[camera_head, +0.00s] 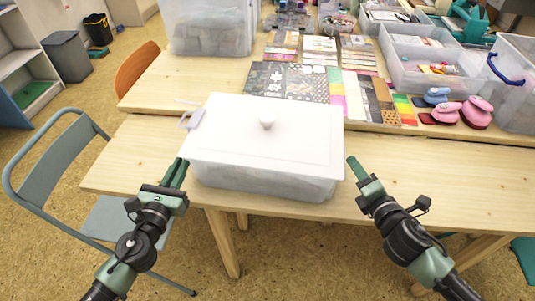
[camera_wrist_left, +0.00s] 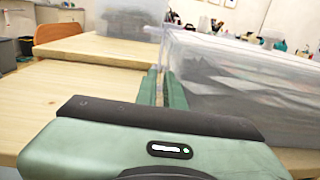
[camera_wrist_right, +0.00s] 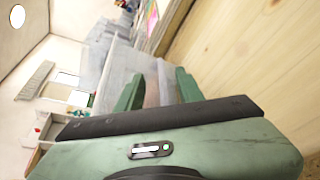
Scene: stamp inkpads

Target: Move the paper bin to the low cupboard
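The paper bin appears to be the large translucent box (camera_head: 265,178) with a white knobbed lid, at the table's front edge. Flat, sheet-like contents show dimly through its wall in the left wrist view (camera_wrist_left: 240,85). My left gripper (camera_head: 178,170) is at the box's left front corner. Its fingers are close together with a narrow gap; whether they hold the box edge is unclear. My right gripper (camera_head: 358,168) is open beside the box's right front corner, and no grip shows. A white shelf unit (camera_head: 20,60) at far left may be the low cupboard.
A blue-grey folding chair (camera_head: 45,165) stands left of the table. A grey bin (camera_head: 68,55) is on the floor behind it. Patterned papers (camera_head: 290,82), stamps (camera_head: 476,112) and clear crates (camera_head: 415,70) fill the back table. The front table (camera_head: 450,180) is bare at right.

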